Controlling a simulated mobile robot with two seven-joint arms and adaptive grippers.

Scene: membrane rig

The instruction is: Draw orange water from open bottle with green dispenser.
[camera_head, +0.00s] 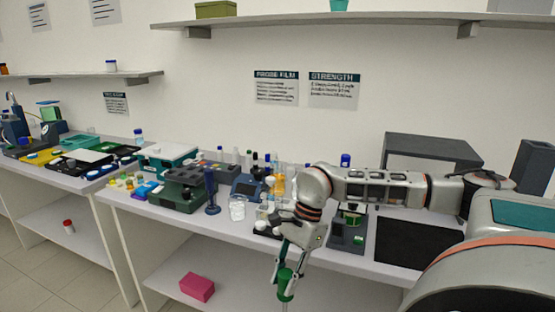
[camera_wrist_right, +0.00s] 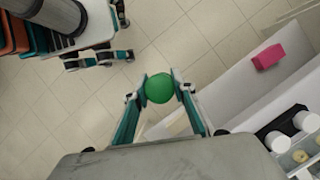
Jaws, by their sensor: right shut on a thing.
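My right gripper (camera_head: 286,272) is shut on the green dispenser (camera_head: 286,285), which hangs upright in front of the bench edge with a thin pale tip pointing down. In the right wrist view the dispenser's round green top (camera_wrist_right: 159,88) sits between the two fingers (camera_wrist_right: 160,92). A container with orange content (camera_head: 278,186) stands on the bench behind my right arm, partly hidden. I cannot tell whether it is the open bottle. My left gripper is not in view.
Glassware, a clear beaker (camera_head: 237,209) and a dark blue stand (camera_head: 211,192) crowd the bench left of my arm. A black mat (camera_head: 414,243) lies at right. A pink box (camera_head: 197,287) is on the lower shelf. Open floor lies below the dispenser.

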